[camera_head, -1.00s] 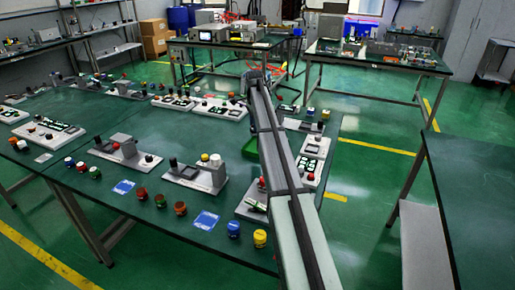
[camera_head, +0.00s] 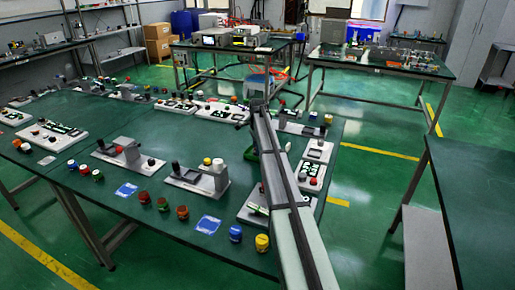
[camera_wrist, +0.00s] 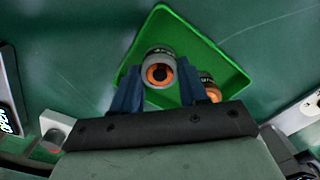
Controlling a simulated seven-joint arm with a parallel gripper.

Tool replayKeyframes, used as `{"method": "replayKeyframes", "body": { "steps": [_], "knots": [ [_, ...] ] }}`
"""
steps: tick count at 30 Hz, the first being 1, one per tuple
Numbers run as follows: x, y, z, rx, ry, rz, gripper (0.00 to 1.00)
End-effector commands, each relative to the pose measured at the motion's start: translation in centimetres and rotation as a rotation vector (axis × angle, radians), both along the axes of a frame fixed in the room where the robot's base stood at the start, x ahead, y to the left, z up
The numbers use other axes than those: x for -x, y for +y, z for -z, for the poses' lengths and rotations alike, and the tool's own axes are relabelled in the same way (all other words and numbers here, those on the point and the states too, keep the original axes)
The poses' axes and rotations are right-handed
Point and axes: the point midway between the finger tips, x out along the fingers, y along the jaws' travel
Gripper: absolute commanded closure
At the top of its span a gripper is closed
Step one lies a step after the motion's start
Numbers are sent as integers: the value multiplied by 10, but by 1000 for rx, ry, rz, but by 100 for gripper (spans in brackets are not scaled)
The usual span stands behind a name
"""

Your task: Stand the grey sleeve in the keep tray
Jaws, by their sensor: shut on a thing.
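In the wrist view, a grey sleeve (camera_wrist: 158,53) with an orange inner ring and a dark hole is between the blue fingers of my gripper (camera_wrist: 159,84). The gripper is shut on it. The sleeve's open end faces the camera. Behind it lies the green keep tray (camera_wrist: 163,20), turned cornerwise; I cannot tell whether the sleeve touches its floor. A second grey and orange sleeve (camera_wrist: 208,80) is in the tray, just right of the right finger and partly hidden by it. In the head view my arm hides the gripper, and only a sliver of the tray (camera_head: 250,154) shows.
Control boxes on pale bases (camera_head: 196,178) stand along the green table (camera_head: 150,220). Several coloured caps, including a yellow one (camera_head: 262,243), and blue cards (camera_head: 208,224) lie near its front edge. In the wrist view, the tabletop around the tray's upper sides is clear.

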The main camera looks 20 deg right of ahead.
Motion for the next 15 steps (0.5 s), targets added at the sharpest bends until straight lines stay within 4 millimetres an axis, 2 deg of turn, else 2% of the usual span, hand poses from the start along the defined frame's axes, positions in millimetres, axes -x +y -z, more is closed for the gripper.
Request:
{"method": "replayKeyframes", "body": {
  "steps": [8,9,12,15],
  "knots": [
    [0,0,3,0,0,0,94],
    [0,0,3,0,0,0,54],
    [0,0,2,0,0,0,46],
    [0,0,2,0,0,0,46]
  ]
}}
